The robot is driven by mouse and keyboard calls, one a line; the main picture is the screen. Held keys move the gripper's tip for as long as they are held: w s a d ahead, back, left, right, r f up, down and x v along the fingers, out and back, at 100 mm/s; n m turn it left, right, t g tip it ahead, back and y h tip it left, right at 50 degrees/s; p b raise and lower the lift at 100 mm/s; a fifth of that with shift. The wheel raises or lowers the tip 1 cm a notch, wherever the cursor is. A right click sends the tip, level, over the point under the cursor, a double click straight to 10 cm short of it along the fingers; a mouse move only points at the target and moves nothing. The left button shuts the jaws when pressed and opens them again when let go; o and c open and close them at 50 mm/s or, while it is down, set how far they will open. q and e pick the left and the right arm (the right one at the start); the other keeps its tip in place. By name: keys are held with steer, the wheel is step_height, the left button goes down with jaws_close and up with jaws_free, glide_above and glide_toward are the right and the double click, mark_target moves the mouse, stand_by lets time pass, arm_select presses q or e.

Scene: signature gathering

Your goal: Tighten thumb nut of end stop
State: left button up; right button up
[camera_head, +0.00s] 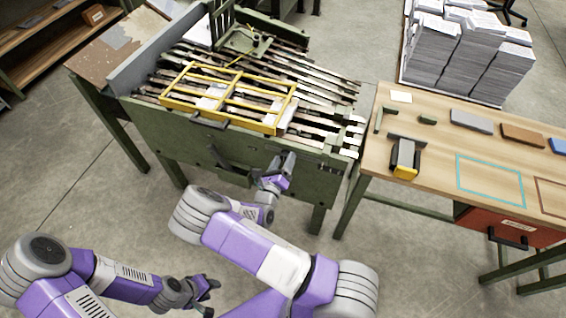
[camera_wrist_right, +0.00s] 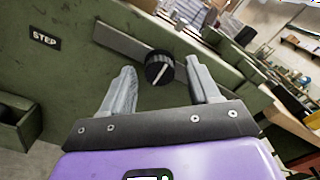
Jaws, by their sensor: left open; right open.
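A round black knob (camera_wrist_right: 159,67) with a white pointer line sits on a grey strip on the machine's green side panel in the right wrist view. It looks like the thumb nut, but I cannot tell for sure. My right gripper (camera_head: 284,162) is open close to the green machine's front. In its wrist view, the two fingers stand on either side of the knob, apart from it. In the head view the knob cannot be made out by the gripper. My left gripper (camera_head: 211,295) is open and empty, low in front of the machine.
The green gathering machine (camera_head: 230,150) carries a yellow frame (camera_head: 215,119) over rows of bars. A "STEP" label (camera_wrist_right: 45,38) is on its panel. A wooden table (camera_head: 440,160) with a black and yellow tool (camera_head: 404,158) stands right. Paper stacks (camera_head: 465,55) stand behind.

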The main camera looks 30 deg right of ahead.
steer(key=c, duration=1)
steer(key=shift+c, duration=0.2)
steer(key=shift+r+m+p, duration=0.1)
steer(key=shift+m+p, duration=1.15)
steer(key=shift+m, duration=0.25)
steer(key=m+p, duration=0.2)
steer(key=m, duration=0.2)
steer(key=m+p, duration=0.2)
steer(key=m, duration=0.4)
steer(key=shift+a, duration=0.1)
steer(key=m+p, duration=0.1)
steer(key=m, duration=0.3)
steer(key=shift+m, duration=0.4)
